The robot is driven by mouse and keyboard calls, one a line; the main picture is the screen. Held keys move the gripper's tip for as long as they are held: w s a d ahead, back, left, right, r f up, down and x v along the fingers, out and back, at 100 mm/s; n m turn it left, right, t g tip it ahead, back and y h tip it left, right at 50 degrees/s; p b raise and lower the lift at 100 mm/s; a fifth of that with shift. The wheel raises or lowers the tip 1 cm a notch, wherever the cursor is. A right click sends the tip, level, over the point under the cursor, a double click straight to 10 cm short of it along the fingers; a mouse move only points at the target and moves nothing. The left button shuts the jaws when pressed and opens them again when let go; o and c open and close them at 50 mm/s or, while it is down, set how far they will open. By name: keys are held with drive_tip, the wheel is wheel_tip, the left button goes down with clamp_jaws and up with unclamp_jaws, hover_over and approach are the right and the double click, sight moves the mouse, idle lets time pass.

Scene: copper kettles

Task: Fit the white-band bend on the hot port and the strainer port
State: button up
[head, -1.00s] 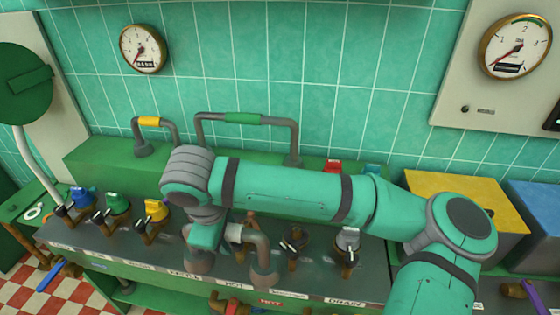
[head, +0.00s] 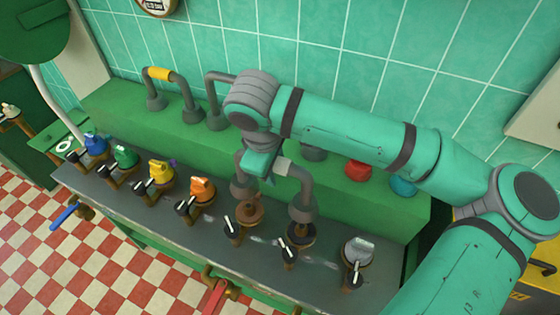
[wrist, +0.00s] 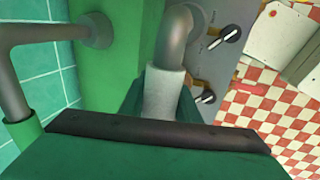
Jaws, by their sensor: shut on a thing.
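The white-band bend is a grey U-shaped pipe with a white middle (head: 282,166). My gripper (head: 262,165) is shut on it, and its white band (wrist: 163,97) sits between the fingers in the wrist view. In the head view the bend's left end is over the copper-coloured hot port (head: 250,212). Its right end is over the dark strainer port (head: 300,234). Both ends look very close to the ports; I cannot tell whether they touch or are seated. My arm hides part of the bend's top.
A yellow-band bend (head: 160,74) stands on the green ledge (head: 120,105); another bend (head: 212,95) is partly behind my arm. Blue, green, yellow and orange ports line the panel's left; a grey port (head: 358,250) is at right. Red (head: 358,170) and blue (head: 403,185) caps sit on the ledge.

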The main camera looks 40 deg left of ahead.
wheel_tip(320, 180, down, 10)
drive_tip(key=shift+s+f, duration=0.15)
drive_tip(key=shift+f, duration=0.05)
idle(0.5)
drive_tip(key=shift+a, duration=0.1)
drive_tip(key=shift+d+f, duration=0.2)
drive_tip(key=shift+d, duration=0.05)
idle(0.5)
drive_tip(key=shift+f, duration=0.4)
idle(0.4)
drive_tip(key=o, duration=1.1)
drive_tip(key=shift+o, duration=0.2)
